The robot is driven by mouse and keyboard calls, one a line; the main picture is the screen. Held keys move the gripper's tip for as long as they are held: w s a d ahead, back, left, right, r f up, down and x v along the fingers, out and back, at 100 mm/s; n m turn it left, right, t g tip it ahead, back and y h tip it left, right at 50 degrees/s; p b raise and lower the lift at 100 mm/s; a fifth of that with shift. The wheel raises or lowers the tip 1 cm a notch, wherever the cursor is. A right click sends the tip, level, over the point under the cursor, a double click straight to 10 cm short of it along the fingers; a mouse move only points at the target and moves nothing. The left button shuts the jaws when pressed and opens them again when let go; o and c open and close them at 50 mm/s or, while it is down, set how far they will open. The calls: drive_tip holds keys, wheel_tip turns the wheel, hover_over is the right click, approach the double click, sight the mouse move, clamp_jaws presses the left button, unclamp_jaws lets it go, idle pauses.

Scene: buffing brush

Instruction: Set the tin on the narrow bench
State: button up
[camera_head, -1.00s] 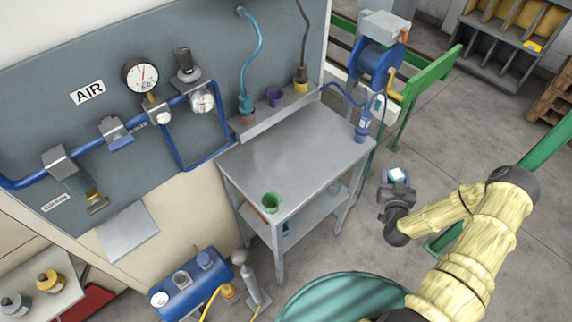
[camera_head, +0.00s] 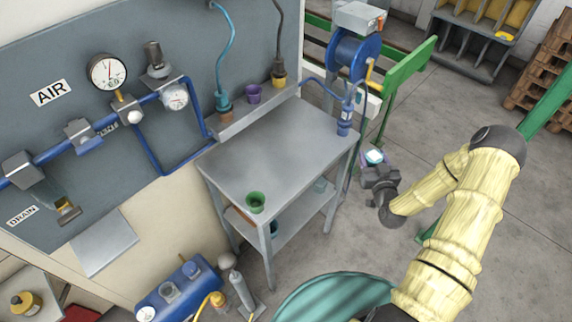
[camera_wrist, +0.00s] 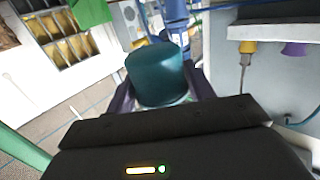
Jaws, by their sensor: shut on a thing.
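The tin is a teal cylinder (camera_wrist: 157,72) in the wrist view, between the two dark jaws of my gripper (camera_wrist: 160,95). The jaws are shut on the tin. The narrow bench (camera_head: 285,155) has a bare grey top, a lower shelf and thin legs. A green cup (camera_head: 255,202) stands at its front corner. The tin is apart from the bench top.
A purple cup (camera_head: 253,94) stands on the ledge along the bench's back. A blue bottle-like fitting (camera_head: 345,122) is at the right back corner. A blue hose reel (camera_head: 357,55) and green rail (camera_head: 410,80) stand behind. The middle of the bench top is clear.

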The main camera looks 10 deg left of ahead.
drive_tip(key=a+n+y+b, duration=0.1)
drive_tip(key=y+b, duration=0.1)
drive_tip(key=b, duration=0.1)
drive_tip(key=shift+w+a+r+n, duration=0.1)
drive_tip(key=shift+r+n, duration=0.05)
drive_tip(key=shift+n, duration=0.15)
drive_tip(key=s+a+r+n+g+y+b, duration=0.1)
drive_tip(key=s+a+n+g+y+b, duration=0.3)
drive_tip(key=b, duration=1.5)
drive_tip(key=s+a+n+y, duration=0.1)
drive_tip(key=s+a+y, duration=0.2)
drive_tip(key=s, duration=0.1)
drive_tip(key=shift+a+r+g, duration=0.25)
drive_tip(key=shift+r+g, duration=0.05)
drive_tip(key=shift+s, duration=0.2)
drive_tip(key=x, duration=0.6)
drive_tip(key=s+a+x, duration=0.1)
drive_tip(key=x, duration=0.6)
drive_tip(key=s+a+f+x, duration=0.1)
drive_tip(key=x, duration=0.5)
drive_tip(key=shift+w+a+f, duration=0.1)
drive_tip(key=shift+w+a, duration=0.05)
drive_tip(key=shift+a, duration=0.15)
drive_tip(key=shift+d+f, duration=0.1)
drive_tip(key=shift+f, duration=0.3)
